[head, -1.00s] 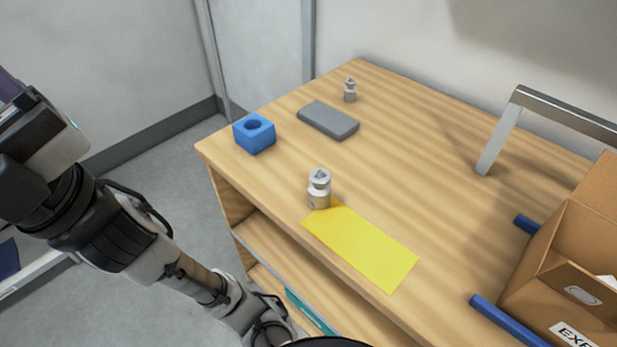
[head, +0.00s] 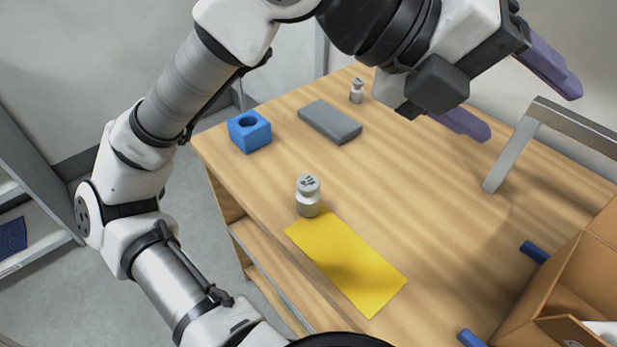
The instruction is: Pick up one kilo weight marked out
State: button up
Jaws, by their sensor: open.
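A silver knobbed weight (head: 308,200) stands upright on the wooden table near its front-left edge, at the far corner of a yellow sheet (head: 350,268). I cannot tell whether its base overlaps the sheet. A smaller silver weight (head: 356,93) stands at the back of the table, close beside my arm in the picture. The markings on both are too small to read. My gripper (head: 531,110) is above the back right of the table, with its two purple fingers spread apart and nothing between them. It is well apart from the larger weight.
A blue block with a round hole (head: 250,134) and a flat grey slab (head: 330,121) lie toward the back left. A grey metal frame (head: 512,155) stands at the right. A cardboard box (head: 548,290) is at the lower right, near blue bars (head: 534,251). The table's middle is clear.

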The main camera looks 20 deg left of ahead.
jog(key=w+a+f+n+t+y, duration=0.1)
jog(key=w+a+f+n+y, duration=0.45)
jog(key=f, duration=0.35)
jog(key=n+g+y, duration=0.2)
jog(key=n+y, duration=0.5)
jog(key=y, duration=0.1)
send_near(308, 182)
notch_tip(308, 182, down, 5)
jog(key=shift+s+a+r, duration=0.15)
jog(key=shift+a+r, duration=0.05)
jog(key=shift+w+a+f+p, duration=0.15)
jog(key=shift+f+p, duration=0.25)
jog(key=shift+f, duration=0.65)
jog(key=shift+w+a+f+p, duration=0.15)
jog(key=shift+f+p, duration=0.3)
jog(key=shift+f, duration=0.6)
jog(key=shift+w+a+f+p, duration=0.1)
jog(key=shift+w+f+p, duration=0.25)
jog(key=shift+f, duration=0.7)
jog(key=shift+r, duration=0.1)
grip_shut()
